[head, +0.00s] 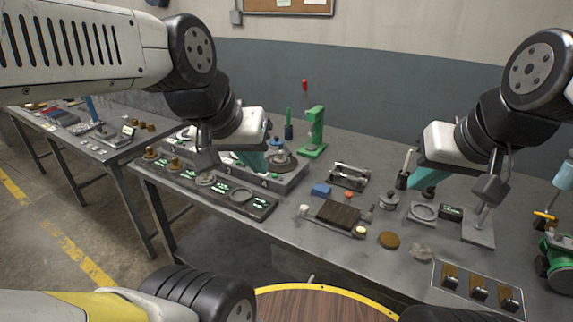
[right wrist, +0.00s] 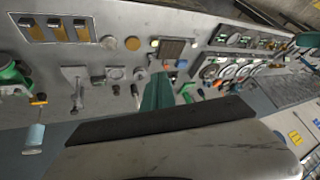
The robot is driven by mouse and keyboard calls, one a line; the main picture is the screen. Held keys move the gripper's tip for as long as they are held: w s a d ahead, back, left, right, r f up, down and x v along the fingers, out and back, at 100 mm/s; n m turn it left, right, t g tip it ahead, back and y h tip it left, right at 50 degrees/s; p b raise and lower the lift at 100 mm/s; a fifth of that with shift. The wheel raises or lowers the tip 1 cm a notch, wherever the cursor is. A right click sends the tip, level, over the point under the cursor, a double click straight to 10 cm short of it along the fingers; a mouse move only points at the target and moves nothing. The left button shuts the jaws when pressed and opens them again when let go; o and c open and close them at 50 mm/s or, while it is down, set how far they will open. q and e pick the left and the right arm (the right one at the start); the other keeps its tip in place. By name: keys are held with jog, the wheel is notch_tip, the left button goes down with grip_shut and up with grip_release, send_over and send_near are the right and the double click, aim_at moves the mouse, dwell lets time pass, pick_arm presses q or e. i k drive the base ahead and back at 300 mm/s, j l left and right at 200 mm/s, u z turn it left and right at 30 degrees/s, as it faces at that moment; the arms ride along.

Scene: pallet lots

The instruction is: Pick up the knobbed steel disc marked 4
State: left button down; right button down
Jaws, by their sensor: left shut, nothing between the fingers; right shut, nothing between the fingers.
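A steel knobbed disc (head: 389,200) stands on the bench right of the dark block; I cannot read a number on it. Another pale disc (head: 206,180) sits in the long dark tray (head: 262,209) beside brass-knobbed pieces (head: 187,174). I cannot tell which disc is marked 4. My left gripper (head: 253,160) is shut and empty, with its teal fingers over the grey rack behind the tray, hiding part of it. My right gripper (head: 428,178) is shut and empty above the bench, right of the standing steel disc. Its teal fingers show in the right wrist view (right wrist: 158,93).
A dark block (head: 338,213), a brass disc (head: 389,240) and a grey puck (head: 420,251) lie near the front edge. A green press (head: 314,130) stands behind. A second bench (head: 105,150) stands left.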

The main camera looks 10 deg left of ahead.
aim_at(279, 159)
jog(key=i+j+u, duration=0.2)
jog(key=j+u, duration=0.25)
jog(key=i+j+u, duration=0.2)
jog(key=u, duration=0.3)
jog(key=i, duration=0.1)
